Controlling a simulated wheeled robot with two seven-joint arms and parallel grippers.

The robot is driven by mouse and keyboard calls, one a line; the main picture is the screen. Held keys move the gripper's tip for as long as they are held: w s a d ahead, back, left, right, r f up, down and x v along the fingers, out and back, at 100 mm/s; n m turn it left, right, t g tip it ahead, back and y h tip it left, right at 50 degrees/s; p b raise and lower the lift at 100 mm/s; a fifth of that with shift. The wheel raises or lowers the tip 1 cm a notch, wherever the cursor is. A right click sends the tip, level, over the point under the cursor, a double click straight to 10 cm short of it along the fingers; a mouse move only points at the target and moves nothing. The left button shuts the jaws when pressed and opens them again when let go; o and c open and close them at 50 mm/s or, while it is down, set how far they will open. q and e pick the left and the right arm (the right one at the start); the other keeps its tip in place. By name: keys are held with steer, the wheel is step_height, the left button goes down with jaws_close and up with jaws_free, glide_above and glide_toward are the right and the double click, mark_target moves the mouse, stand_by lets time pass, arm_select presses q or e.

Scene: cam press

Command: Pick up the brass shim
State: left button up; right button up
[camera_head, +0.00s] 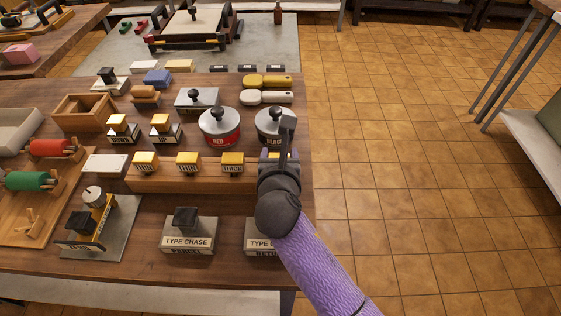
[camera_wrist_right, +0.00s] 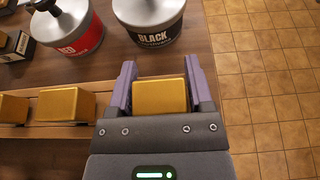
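Several gold-topped blocks stand in a row on a wooden rail (camera_head: 200,184); one reads THICK (camera_head: 232,162), and another (camera_wrist_right: 67,104) shows in the right wrist view. None is clearly marked as the brass shim. My right gripper (camera_head: 277,155) reaches down over the rail's right end. In the right wrist view, a gold block (camera_wrist_right: 160,91) lies between the fingers of this gripper (camera_wrist_right: 160,82), with a finger close along each side. I cannot tell if they press on it. It looks level with its neighbours. My left gripper is not in view.
The RED tin (camera_head: 219,127) and BLACK tin (camera_head: 268,122) stand just behind the rail. Two TYPE CHASE blocks, one at left (camera_head: 187,233), stand in front, the other partly behind my right arm. The bench's right edge is close, with open tiled floor (camera_head: 420,200) beyond.

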steer(key=shift+r, duration=0.1)
jaws_close()
